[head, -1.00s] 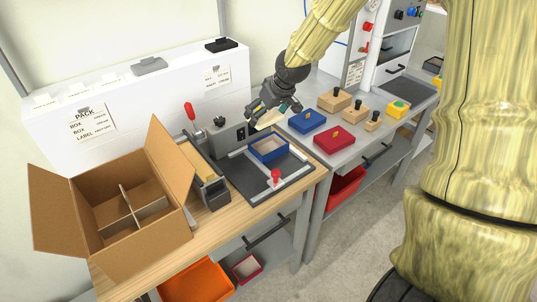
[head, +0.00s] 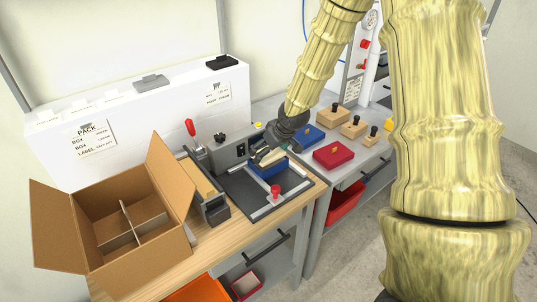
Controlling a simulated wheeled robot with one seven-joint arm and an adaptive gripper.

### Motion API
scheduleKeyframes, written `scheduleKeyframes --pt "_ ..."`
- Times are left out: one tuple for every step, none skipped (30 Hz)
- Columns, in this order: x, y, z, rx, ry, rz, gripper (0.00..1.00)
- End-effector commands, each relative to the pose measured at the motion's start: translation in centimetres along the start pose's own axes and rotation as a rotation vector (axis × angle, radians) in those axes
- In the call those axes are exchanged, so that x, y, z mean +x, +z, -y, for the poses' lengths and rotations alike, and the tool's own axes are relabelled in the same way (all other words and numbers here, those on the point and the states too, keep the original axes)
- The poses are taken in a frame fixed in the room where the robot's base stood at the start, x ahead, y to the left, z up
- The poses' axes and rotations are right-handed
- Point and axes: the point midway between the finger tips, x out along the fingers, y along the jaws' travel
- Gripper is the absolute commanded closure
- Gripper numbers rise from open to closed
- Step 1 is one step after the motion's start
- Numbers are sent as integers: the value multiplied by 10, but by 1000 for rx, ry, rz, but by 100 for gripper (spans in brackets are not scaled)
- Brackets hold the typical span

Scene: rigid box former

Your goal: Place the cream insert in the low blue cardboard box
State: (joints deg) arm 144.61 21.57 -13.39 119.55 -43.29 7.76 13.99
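The low blue cardboard box (head: 268,170) sits on the dark fixture plate on the bench, between grey rails. I cannot tell whether the insert touches the box.
A large open carton (head: 125,225) with dividers stands at left. A red-handled press (head: 207,180) is beside the fixture plate (head: 240,187), which has a red knob (head: 275,190). A blue lid (head: 306,134), a red lid (head: 333,155) and wooden blocks (head: 333,117) lie on the right bench.

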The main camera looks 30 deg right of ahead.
Motion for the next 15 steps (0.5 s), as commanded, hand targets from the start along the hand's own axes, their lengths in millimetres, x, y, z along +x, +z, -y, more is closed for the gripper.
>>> scheduleKeyframes --pt "4 3 0 -1 1 2 20" --pt "7 5 0 0 1 3 20" --pt "10 6 0 0 1 2 20" --pt "12 7 0 0 1 1 20" --pt "14 8 0 0 2 1 20" --pt "16 9 0 0 2 1 20" --pt "17 10 0 0 1 1 19" --pt "18 10 0 0 1 1 20" --pt "19 11 0 0 1 1 20" --pt "19 11 0 0 1 1 20" --pt "19 12 0 0 1 1 20" --pt "19 12 0 0 0 1 20" --pt "20 12 0 0 0 1 19" --pt "20 12 0 0 0 2 19" --pt "20 12 0 0 0 2 19"
